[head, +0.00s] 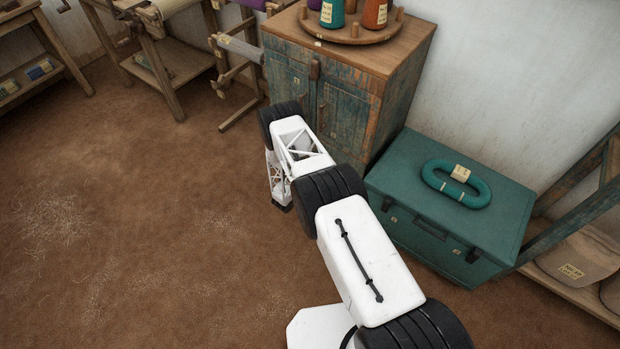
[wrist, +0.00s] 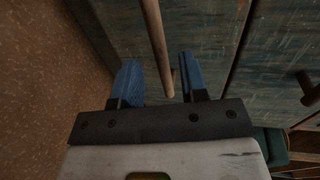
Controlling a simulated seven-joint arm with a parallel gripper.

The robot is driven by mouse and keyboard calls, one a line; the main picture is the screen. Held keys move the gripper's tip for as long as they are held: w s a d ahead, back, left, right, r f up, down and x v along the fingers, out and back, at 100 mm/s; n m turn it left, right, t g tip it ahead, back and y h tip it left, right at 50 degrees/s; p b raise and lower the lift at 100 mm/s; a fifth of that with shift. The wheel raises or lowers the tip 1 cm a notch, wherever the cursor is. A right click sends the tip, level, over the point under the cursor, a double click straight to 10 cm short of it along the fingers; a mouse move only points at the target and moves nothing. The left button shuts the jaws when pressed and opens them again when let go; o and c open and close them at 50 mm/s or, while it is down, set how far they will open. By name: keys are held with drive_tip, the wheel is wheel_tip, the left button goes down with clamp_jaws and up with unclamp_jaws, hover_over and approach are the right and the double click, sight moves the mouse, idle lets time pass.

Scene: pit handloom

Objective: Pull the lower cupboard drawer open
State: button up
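The worn blue-green wooden cupboard (head: 345,110) stands against the wall in the head view. Its lower front is hidden behind my arm, so I cannot see the lower drawer there. In the wrist view a weathered blue-green panel (wrist: 210,40) fills much of the picture, with a long wooden bar handle (wrist: 153,30) on it. My gripper (wrist: 158,62) is open, its two blue fingers apart, one on each side of the bar. A gap shows between the bar and each finger.
A round wooden tray (head: 350,36) with thread cones sits on the cupboard. A teal chest (head: 440,185) with a coil on top stands right of it, near my arm. A wooden knob (wrist: 309,88) shows at right in the wrist view.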

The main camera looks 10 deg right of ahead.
drive_tip(key=shift+x, duration=1.9)
clamp_jaws()
